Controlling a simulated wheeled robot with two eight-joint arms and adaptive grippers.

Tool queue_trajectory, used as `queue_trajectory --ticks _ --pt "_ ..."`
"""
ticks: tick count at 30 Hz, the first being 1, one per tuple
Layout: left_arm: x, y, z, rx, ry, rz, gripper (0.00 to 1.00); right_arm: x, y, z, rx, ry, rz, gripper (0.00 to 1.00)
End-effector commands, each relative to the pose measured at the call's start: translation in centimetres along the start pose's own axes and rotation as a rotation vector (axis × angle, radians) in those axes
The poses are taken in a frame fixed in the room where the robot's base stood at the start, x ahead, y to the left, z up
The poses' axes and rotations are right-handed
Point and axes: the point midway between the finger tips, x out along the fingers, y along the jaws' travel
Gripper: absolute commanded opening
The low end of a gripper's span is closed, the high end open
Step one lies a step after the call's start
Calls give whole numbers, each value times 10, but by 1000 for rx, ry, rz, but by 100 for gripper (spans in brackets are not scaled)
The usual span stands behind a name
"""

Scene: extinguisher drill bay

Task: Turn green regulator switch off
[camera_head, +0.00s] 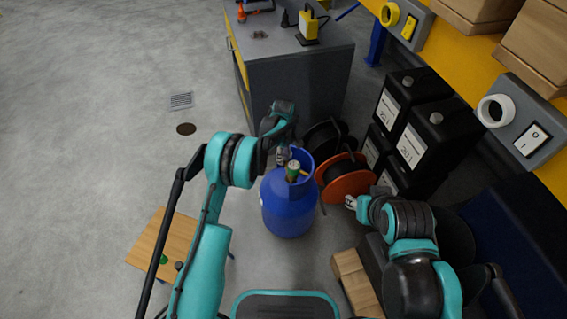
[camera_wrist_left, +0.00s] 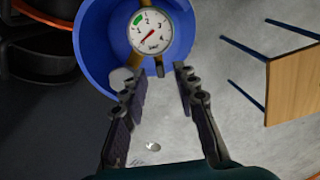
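A blue gas cylinder (camera_head: 288,212) stands upright on the floor, with a raised blue collar around its top. A small green part (camera_head: 293,171), which looks like the regulator switch, sits inside the collar. My left gripper (camera_head: 283,155) is above the collar's back left side. In the left wrist view its fingers (camera_wrist_left: 152,75) are apart with nothing between them. A round white gauge (camera_wrist_left: 150,30) with a red needle shows just beyond the fingertips, inside the blue collar (camera_wrist_left: 95,45). The green switch is not clearly seen there. My right gripper (camera_head: 350,202) is right of the cylinder; its opening is unclear.
An orange cable reel (camera_head: 346,178) stands close to the cylinder's right. Black canisters (camera_head: 428,140) are stacked behind it. A grey cabinet (camera_head: 300,75) is at the back. A wooden stool (camera_head: 160,240) stands at left. The floor between stool and cabinet is clear.

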Motion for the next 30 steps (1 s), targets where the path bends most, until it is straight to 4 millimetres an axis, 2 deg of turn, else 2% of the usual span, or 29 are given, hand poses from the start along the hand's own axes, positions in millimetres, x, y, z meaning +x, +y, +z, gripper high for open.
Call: queue_trajectory --ticks 1,6,14,15,18,30 --pt "13 0 0 0 0 0 29 6 0 4 0 0 0 40" --pt "33 0 0 0 0 0 29 12 0 9 0 0 0 40" --pt "35 0 0 1 0 1 29 12 0 8 0 0 0 40" --pt "35 0 0 1 0 1 24 12 0 8 0 0 0 40" --pt "35 0 0 1 0 1 0 12 0 8 0 0 0 40" --pt "34 -1 0 0 0 29 0 12 0 8 0 0 0 40"
